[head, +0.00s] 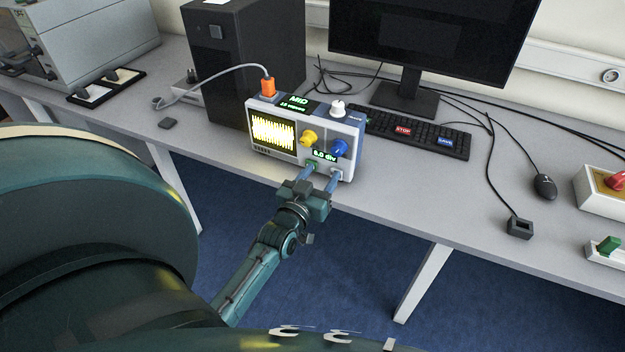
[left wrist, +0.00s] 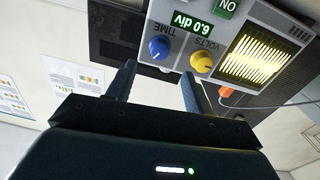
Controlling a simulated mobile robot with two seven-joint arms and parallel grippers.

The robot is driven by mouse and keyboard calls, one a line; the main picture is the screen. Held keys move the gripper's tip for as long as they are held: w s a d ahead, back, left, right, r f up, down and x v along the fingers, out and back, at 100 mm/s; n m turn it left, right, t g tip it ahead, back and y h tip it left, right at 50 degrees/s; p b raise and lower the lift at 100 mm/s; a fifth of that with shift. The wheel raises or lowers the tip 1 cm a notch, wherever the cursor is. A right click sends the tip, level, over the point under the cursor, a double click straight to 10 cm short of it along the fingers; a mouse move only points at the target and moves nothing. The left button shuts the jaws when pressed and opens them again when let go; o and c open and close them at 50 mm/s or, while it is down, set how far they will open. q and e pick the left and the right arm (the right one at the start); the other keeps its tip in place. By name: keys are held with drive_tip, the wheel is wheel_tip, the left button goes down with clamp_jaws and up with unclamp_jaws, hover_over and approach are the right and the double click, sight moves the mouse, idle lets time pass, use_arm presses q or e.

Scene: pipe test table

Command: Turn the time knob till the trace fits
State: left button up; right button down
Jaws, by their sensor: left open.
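The grey oscilloscope (head: 288,163) stands near the table's front edge. Its screen (head: 273,133) shows a dense yellow trace of many narrow cycles; the screen also shows in the left wrist view (left wrist: 263,55). The blue knob (head: 340,148), labelled TIME in the left wrist view (left wrist: 159,48), sits right of the yellow VOLTS knob (head: 308,138). A small green readout (head: 325,156) seems to read 6.0 div. My left gripper (head: 322,174) is open and empty in front of the oscilloscope, below the blue knob. In the left wrist view its fingertips (left wrist: 158,78) are apart, with the blue knob beyond the gap.
An orange plug (head: 268,88) with a grey cable, a MID display (head: 297,101) and a white knob (head: 338,108) are on top of the oscilloscope. A keyboard (head: 425,135) lies to its right and a black computer case (head: 235,60) stands behind it.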

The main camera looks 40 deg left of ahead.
use_arm(q)
drive_tip(key=s, duration=0.4)
drive_tip(key=shift+s+d, duration=0.1)
drive_tip(key=shift+d, duration=0.3)
drive_tip(key=shift+d, duration=0.1)
drive_tip(key=s+d+f+m+g+h+p, duration=0.1)
drive_tip(key=s+d+f+m+g+h, duration=0.2)
drive_tip(key=s+d, duration=0.4)
drive_tip(key=s+d+f+m+g+h+p, duration=0.1)
drive_tip(key=s+d+f+m+g+h, duration=0.2)
drive_tip(key=s+d, duration=0.5)
drive_tip(key=d+g, duration=0.1)
drive_tip(key=d, duration=0.2)
drive_tip(key=shift+d+f+h, duration=0.25)
drive_tip(key=shift+f+h, duration=0.1)
drive_tip(key=shift+h, duration=0.05)
drive_tip(key=shift+a, duration=0.1)
